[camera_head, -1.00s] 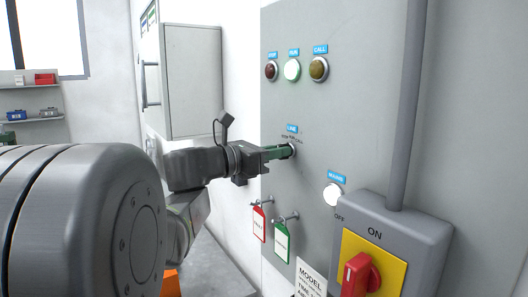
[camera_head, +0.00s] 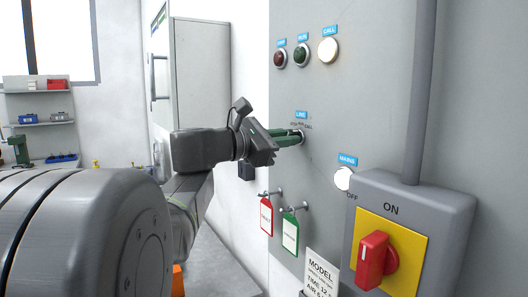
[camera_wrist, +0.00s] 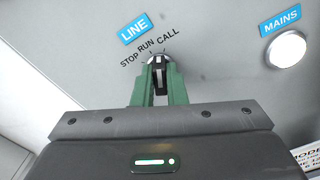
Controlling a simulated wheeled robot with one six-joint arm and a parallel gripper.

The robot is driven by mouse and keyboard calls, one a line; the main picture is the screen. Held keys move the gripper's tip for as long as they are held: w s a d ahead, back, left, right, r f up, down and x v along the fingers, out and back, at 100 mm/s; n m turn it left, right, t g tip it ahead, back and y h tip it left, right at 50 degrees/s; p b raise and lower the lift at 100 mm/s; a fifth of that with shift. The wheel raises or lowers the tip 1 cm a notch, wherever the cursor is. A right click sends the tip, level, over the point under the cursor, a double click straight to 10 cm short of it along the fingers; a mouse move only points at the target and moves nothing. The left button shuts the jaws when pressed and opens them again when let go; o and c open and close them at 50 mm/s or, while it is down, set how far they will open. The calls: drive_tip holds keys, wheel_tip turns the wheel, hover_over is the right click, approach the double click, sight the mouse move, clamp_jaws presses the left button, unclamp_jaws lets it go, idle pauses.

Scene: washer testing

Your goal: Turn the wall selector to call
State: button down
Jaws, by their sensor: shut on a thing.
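The wall selector (camera_wrist: 159,66) is a small dark knob under the blue LINE label (camera_wrist: 134,28), with STOP, RUN and CALL printed around it. My gripper (camera_head: 297,137) has its green fingers shut on the knob against the grey panel (camera_head: 330,110). In the wrist view my gripper (camera_wrist: 158,75) has one finger on each side of the knob. The gripper is rolled against the panel, with the knob turned toward the CALL side. The CALL lamp (camera_head: 328,50) is lit white-yellow. The RUN lamp (camera_head: 301,55) and the red STOP lamp (camera_head: 281,59) are dark.
A lit MAINS lamp (camera_head: 343,179) is right of the selector. Below hang a red tag (camera_head: 266,216) and a green tag (camera_head: 290,232) on pegs. A switch box with a red handle (camera_head: 376,262) juts out at lower right. A grey cabinet (camera_head: 201,85) stands left.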

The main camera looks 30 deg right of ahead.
drive_tip(key=shift+f+m+b, duration=0.1)
drive_tip(key=shift+m+b, duration=1.4)
drive_tip(key=shift+m, duration=0.2)
drive_tip(key=c, duration=1.5)
unclamp_jaws()
drive_tip(key=shift+o, duration=0.2)
drive_tip(key=s+a+b, duration=0.1)
drive_tip(key=a, duration=1.2)
drive_tip(key=shift+s+a, duration=0.15)
drive_tip(key=shift+a, duration=0.25)
drive_tip(key=shift+d, duration=0.1)
drive_tip(key=w+d, duration=0.1)
drive_tip(key=d, duration=1.2)
drive_tip(key=shift+d+p, duration=0.3)
drive_tip(key=shift+p, duration=0.1)
